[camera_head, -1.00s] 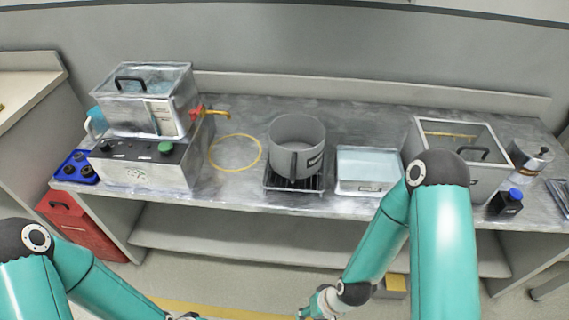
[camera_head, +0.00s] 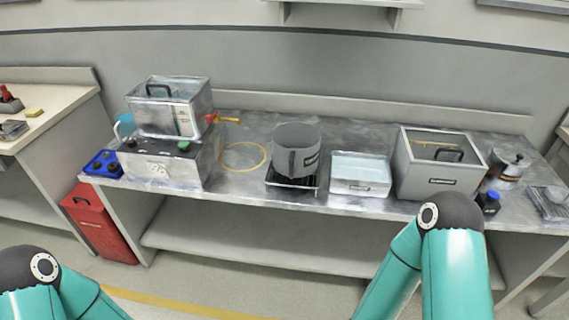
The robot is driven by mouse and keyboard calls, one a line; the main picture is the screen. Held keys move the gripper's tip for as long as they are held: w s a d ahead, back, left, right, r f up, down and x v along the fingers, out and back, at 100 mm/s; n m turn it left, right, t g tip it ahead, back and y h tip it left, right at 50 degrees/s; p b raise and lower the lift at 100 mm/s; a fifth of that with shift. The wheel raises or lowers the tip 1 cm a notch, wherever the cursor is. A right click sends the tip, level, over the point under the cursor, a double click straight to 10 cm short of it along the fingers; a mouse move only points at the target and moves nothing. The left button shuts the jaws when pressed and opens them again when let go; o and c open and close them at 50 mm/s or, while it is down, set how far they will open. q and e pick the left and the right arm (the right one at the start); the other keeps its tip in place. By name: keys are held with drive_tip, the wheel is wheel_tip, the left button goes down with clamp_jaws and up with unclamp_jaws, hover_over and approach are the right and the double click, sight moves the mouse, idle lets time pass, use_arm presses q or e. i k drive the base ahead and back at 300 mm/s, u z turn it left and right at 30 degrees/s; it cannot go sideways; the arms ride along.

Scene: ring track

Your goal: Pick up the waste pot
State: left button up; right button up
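A grey round pot (camera_head: 297,150) with a dark handle on its front and a label stands upright on a small black rack (camera_head: 292,183) near the middle of the metal bench. I take it for the waste pot, but its label is too small to read. Its inside is mostly hidden. My two teal arms come in at the bottom left and bottom right, well in front of the bench. Both grippers are below the picture, out of view.
Left of the pot are a yellow ring (camera_head: 243,156) and a metal box (camera_head: 167,163) with a clear-lidded bath (camera_head: 170,107). A red bin (camera_head: 98,226) stands on the floor.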

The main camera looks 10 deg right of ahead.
sight(296, 145)
drive_tip(key=z, duration=0.15)
drive_tip(key=i, duration=0.85)
drive_tip(key=u, duration=0.05)
